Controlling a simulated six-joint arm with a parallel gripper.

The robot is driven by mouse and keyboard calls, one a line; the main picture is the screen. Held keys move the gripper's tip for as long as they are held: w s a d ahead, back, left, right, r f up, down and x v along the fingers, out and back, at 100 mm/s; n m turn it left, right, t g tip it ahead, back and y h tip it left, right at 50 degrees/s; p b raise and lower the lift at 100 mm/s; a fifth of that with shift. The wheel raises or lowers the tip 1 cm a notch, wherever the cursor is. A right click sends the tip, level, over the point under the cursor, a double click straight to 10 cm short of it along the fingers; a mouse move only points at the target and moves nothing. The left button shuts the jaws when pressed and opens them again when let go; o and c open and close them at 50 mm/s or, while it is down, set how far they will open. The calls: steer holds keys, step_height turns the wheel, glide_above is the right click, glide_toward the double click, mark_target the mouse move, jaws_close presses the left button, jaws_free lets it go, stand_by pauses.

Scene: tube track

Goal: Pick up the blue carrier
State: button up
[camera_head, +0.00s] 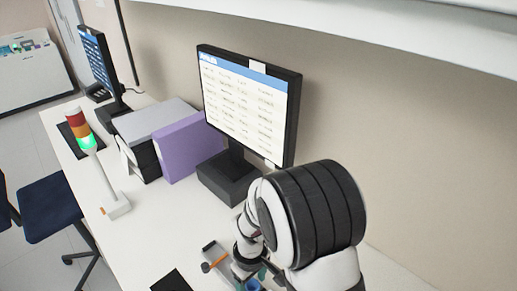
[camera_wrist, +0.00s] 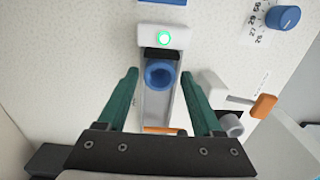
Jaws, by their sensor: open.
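The blue carrier (camera_wrist: 159,76) is a round ring with a dark centre. In the wrist view it sits in a grey channel (camera_wrist: 157,108), just below a black block. My gripper (camera_wrist: 158,73) is open, with one green finger on each side of the carrier and visible gaps between. I cannot tell the height of the fingertips relative to the carrier. In the head view my arm hides most of the gripper, and a bit of blue (camera_head: 252,285) shows at the bottom edge.
A white box with a lit green light (camera_wrist: 163,38) stands at the channel's far end. An orange-tipped lever (camera_wrist: 263,105) lies to the right, and a blue knob (camera_wrist: 282,18) at upper right. A monitor (camera_head: 245,100) and purple binder (camera_head: 188,146) stand behind on the white bench.

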mark_target(252, 290)
steer(key=c, duration=1)
steer(key=shift+r, duration=2.8)
